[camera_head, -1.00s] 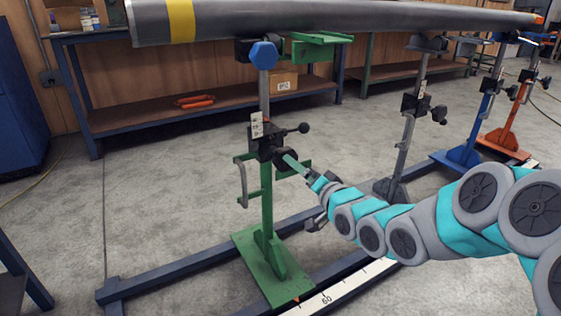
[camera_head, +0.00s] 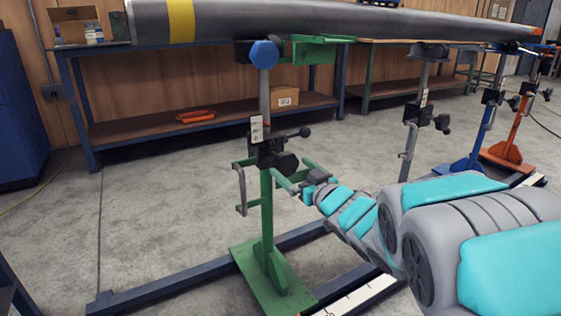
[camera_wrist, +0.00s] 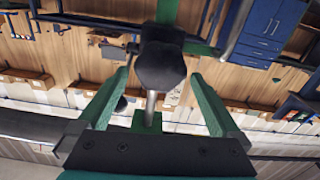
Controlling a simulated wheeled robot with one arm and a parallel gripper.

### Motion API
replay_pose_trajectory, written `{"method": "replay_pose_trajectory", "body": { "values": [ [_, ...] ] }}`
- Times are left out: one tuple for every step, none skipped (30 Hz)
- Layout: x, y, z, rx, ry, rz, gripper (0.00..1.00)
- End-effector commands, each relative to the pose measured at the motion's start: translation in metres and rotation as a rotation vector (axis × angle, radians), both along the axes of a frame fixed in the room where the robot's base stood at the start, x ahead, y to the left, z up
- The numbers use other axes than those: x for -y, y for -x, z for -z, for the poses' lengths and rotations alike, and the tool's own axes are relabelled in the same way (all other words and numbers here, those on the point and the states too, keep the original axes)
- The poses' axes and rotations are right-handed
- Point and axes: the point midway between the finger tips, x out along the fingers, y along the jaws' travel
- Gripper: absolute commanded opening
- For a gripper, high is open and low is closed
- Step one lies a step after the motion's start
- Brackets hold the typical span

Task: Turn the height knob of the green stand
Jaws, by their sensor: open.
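The green stand (camera_head: 267,215) stands upright in the middle of the head view, with a grey post and a blue hex piece (camera_head: 264,54) under the pipe. A black knob (camera_head: 287,163) sits on its dark clamp; in the wrist view the lobed black knob (camera_wrist: 160,66) lies in the gap between my fingertips. My gripper (camera_head: 299,175) is open at the knob's lower right, its green fingers apart. In the wrist view my gripper (camera_wrist: 161,76) has one finger on each side of the knob, with visible gaps and no clear contact.
A grey pipe (camera_head: 330,18) with a yellow band lies across several stands. A black side lever (camera_head: 305,131) sticks out just above the knob. A blue floor rail (camera_head: 190,268) runs past the green base.

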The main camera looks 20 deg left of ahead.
Motion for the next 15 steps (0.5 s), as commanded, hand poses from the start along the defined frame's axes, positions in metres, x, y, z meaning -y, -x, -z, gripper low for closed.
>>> {"method": "replay_pose_trajectory", "body": {
  "values": [
    [-0.005,-0.003,0.001,0.0,-0.001,-0.002,1.0],
    [-0.008,-0.005,0.001,0.0,-0.001,-0.003,1.0],
    [-0.012,-0.008,0.001,0.0,-0.001,-0.003,1.0],
    [-0.015,-0.011,0.001,0.0,-0.003,-0.004,1.0],
    [-0.018,-0.014,0.001,0.0,-0.002,-0.003,1.0],
    [-0.023,-0.018,0.001,0.0,-0.002,-0.003,1.0],
    [-0.026,-0.021,0.002,0.0,-0.001,-0.002,1.0],
    [-0.029,-0.024,0.003,-0.002,0.0,-0.001,1.0],
    [-0.034,-0.028,0.003,-0.003,0.0,-0.001,1.0],
    [-0.037,-0.031,0.003,-0.004,0.0,-0.002,1.0],
    [-0.04,-0.033,0.003,-0.002,-0.001,-0.002,1.0],
    [-0.044,-0.036,0.001,0.0,-0.003,-0.003,1.0],
    [-0.046,-0.038,0.0,0.001,-0.003,-0.003,1.0],
    [-0.048,-0.04,0.0,0.001,-0.003,-0.003,1.0],
    [-0.05,-0.041,0.0,0.0,-0.003,-0.002,1.0]
  ]
}}
